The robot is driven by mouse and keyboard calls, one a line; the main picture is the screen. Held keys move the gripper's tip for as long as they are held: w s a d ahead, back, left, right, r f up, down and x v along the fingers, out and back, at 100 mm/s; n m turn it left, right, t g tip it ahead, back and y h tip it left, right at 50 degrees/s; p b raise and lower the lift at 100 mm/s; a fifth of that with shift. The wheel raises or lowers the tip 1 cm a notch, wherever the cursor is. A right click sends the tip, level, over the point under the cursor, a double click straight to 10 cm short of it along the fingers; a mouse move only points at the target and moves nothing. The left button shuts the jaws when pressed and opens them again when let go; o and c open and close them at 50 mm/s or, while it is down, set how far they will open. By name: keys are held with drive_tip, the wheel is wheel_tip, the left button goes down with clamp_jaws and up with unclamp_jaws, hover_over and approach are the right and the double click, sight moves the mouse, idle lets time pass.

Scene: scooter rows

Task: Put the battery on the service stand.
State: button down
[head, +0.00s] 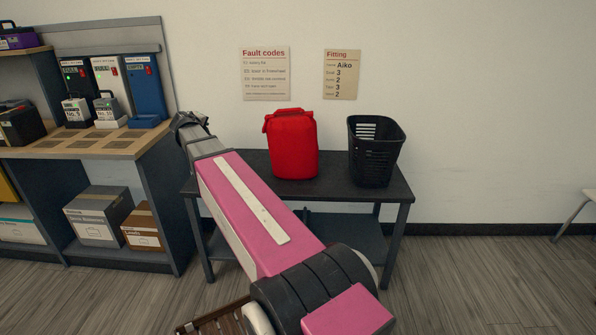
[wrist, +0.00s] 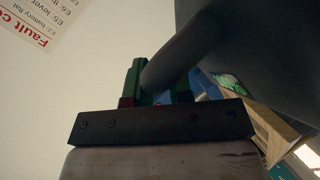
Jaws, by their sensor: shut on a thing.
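My gripper (head: 184,124) is at the upper left end of my pink arm, between the left shelf unit and the black table in the head view. In the wrist view its green-tipped fingers (wrist: 158,88) are shut on a dark grey curved bar (wrist: 196,50), which looks like the handle of a large dark body (wrist: 262,38), likely the battery. In the head view the held thing is mostly hidden by my arm. A black table (head: 345,195), possibly the service stand, stands against the wall; I see no label on it.
A red bag (head: 291,145) and a black basket (head: 375,152) stand on the table. The left shelf unit (head: 165,160) holds chargers (head: 105,85), batteries with handles (head: 76,112) and boxes (head: 98,213). Bare tabletop shows between bag and basket. Floor at right is clear.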

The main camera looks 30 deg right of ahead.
drive_tip(key=d+m+g+h, duration=0.1)
drive_tip(key=m, duration=0.1)
drive_tip(key=w+d+m+g+h, duration=0.1)
drive_tip(key=d+m+g+h, duration=0.1)
drive_tip(key=shift+w+f, duration=0.1)
drive_tip(key=shift+w, duration=0.1)
drive_tip(key=s+d+r+m+g+h, duration=0.1)
drive_tip(key=s+d+m+g+h, duration=0.1)
drive_tip(key=s+d+m+g, duration=0.15)
drive_tip(key=w+d+f, duration=0.2)
drive_tip(key=d+f, duration=0.8)
drive_tip(key=shift+w+f+m+g, duration=0.15)
drive_tip(key=shift+f+m+g, duration=0.2)
drive_tip(key=shift+g, duration=0.1)
drive_tip(key=shift+f, duration=0.15)
idle(0.4)
drive_tip(key=c, duration=1)
unclamp_jaws()
